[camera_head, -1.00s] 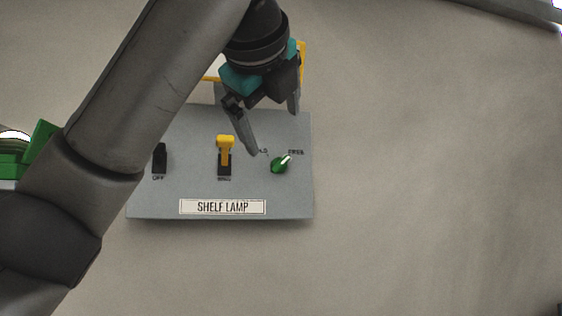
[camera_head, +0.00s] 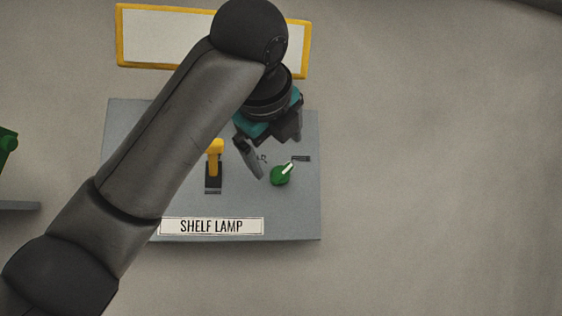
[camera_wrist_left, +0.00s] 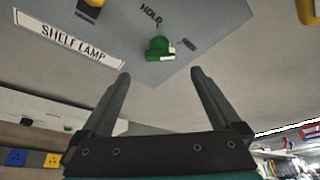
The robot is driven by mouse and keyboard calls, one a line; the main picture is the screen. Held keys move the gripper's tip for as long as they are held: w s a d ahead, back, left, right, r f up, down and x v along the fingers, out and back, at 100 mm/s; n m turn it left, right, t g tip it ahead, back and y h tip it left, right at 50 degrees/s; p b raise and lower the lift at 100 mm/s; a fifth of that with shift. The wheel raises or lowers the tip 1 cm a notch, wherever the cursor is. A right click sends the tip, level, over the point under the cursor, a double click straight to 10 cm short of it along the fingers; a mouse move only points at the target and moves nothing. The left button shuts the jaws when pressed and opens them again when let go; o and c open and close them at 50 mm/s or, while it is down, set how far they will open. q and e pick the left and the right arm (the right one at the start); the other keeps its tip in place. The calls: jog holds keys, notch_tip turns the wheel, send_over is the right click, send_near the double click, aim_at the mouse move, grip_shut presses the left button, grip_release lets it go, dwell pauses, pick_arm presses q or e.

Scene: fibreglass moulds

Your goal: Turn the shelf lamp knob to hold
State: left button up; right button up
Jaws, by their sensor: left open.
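The green knob (camera_head: 280,176) sits on the right part of the grey shelf lamp panel (camera_head: 290,215). Its white pointer line points up and right, toward the label at its upper right, which reads FREE in the earlier head view. In the left wrist view the knob (camera_wrist_left: 160,48) is ahead of the fingers, with the HOLD label above it. My left gripper (camera_wrist_left: 165,80) is open, and nothing is between its fingers. In the head view my left gripper (camera_head: 270,158) is just above the knob, apart from it as seen from the wrist. My right gripper is not in view.
A yellow toggle (camera_head: 215,150) stands left of the knob on the panel. The SHELF LAMP label (camera_head: 212,226) is below. A yellow-framed white board (camera_head: 160,38) is above the panel. The wall to the right is clear. A green object (camera_head: 6,143) is at the far left.

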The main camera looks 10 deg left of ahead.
aim_at(282, 173)
pick_arm(q)
jog(key=p+x, duration=0.2)
jog(key=x, duration=0.5)
jog(key=shift+w, duration=0.2)
jog(key=shift+w+a+f, duration=0.1)
jog(key=shift+w+f, duration=0.05)
jog(key=shift+w, duration=0.2)
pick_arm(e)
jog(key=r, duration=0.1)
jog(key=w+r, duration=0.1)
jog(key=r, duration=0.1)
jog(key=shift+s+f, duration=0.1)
pick_arm(q)
jog(key=c, duration=1.4)
